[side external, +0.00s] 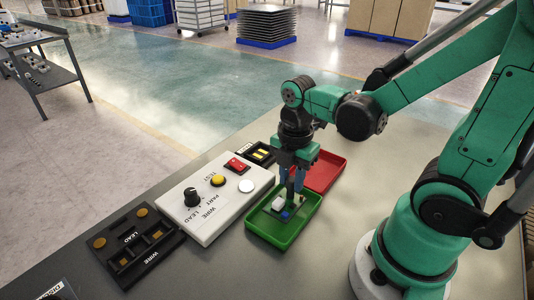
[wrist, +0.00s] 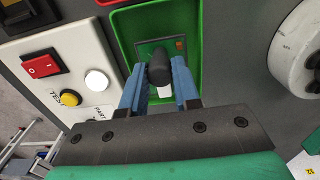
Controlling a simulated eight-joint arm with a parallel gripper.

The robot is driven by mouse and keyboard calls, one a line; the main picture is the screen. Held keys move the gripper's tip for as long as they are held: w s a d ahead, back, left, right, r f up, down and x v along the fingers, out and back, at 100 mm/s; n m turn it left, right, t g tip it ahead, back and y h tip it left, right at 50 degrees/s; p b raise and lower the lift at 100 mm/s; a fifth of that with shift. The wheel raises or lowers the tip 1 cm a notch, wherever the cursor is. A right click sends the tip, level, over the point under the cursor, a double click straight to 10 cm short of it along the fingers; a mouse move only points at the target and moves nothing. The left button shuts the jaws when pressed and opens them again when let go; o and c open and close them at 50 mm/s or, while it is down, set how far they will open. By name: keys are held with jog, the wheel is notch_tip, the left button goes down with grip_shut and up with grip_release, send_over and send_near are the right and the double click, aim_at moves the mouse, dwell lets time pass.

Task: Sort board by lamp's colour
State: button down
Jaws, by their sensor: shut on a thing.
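The circuit board (side external: 272,212) lies inside the green tray (side external: 262,234), with a white block and a blue part on it. In the wrist view the board (wrist: 148,50) shows within the green tray (wrist: 128,22). My gripper (side external: 291,194) reaches down over the tray. Its blue fingers (wrist: 158,76) are shut on an upright black round part that appears to belong to the board. The lamp (side external: 246,186) on the white test box (side external: 205,222) looks white, and it looks white in the wrist view (wrist: 96,80) too. I cannot tell whether the board touches the tray floor.
A red tray (side external: 327,170) adjoins the green tray's far side. The test box carries a black knob (side external: 191,197), a yellow button (side external: 218,180) and a red switch (side external: 237,164). A black LEAD/WIRE holder (side external: 150,258) lies left of it. Another black block (side external: 260,151) lies behind the box.

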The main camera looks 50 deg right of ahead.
jog(key=shift+f, duration=0.7)
jog(key=c, duration=0.6)
grip_release()
jog(key=shift+o, duration=0.2)
jog(key=shift+r, duration=0.15)
jog(key=shift+r, duration=3.4)
jog(key=w+a+m+t, duration=0.1)
jog(key=m+t, duration=0.1)
jog(key=m, duration=0.4)
jog(key=w+a+r+m+t, duration=0.1)
jog(key=m+t, duration=0.1)
jog(key=m, duration=0.4)
jog(key=w+a+r+m+t, duration=0.1)
jog(key=m+t, duration=0.2)
jog(key=m, duration=0.3)
jog(key=shift+w, duration=0.35)
